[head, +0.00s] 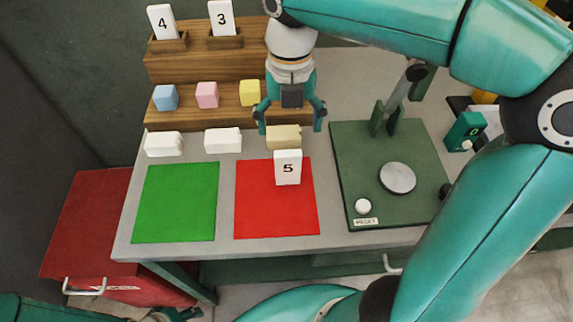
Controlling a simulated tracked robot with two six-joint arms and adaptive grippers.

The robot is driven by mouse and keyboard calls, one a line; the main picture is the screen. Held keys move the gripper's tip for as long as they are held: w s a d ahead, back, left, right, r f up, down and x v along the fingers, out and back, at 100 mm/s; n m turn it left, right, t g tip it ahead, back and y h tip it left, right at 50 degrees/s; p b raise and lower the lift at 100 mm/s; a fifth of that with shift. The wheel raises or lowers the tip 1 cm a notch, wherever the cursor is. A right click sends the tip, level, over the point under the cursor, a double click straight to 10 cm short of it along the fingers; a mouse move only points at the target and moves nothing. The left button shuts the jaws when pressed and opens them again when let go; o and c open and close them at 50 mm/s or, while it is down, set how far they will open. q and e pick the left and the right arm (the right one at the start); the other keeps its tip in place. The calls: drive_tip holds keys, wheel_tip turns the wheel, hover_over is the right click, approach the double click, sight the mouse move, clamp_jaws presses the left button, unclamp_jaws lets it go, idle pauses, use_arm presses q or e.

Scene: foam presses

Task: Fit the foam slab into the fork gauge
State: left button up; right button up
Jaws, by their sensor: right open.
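A tan block (284,136), which may be the foam slab, lies on the grey bench behind a white card marked 5 (288,168). The card hides its lower front. My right gripper (290,120) is open, with its fingers pointing down on either side above the tan block. They do not hold it. Two green upright prongs (384,122) stand at the back of a green plate (345,170) on the right; I cannot tell whether they are the fork gauge. My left gripper (172,315) shows only partly at the bottom edge.
Two white blocks (163,144) (223,140) lie left of the tan one. Blue (165,97), pink (207,95) and yellow (250,93) cubes sit on a wooden step. Green (176,203) and red (272,212) mats lie in front. The plate carries a round metal disc (397,178).

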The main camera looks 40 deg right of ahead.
sight(288, 154)
wheel_tip(288, 154, down, 11)
drive_tip(key=shift+s+a+r, duration=0.1)
drive_tip(key=shift+a, duration=0.05)
drive_tip(key=c, duration=1.1)
drive_tip(key=shift+r, duration=0.1)
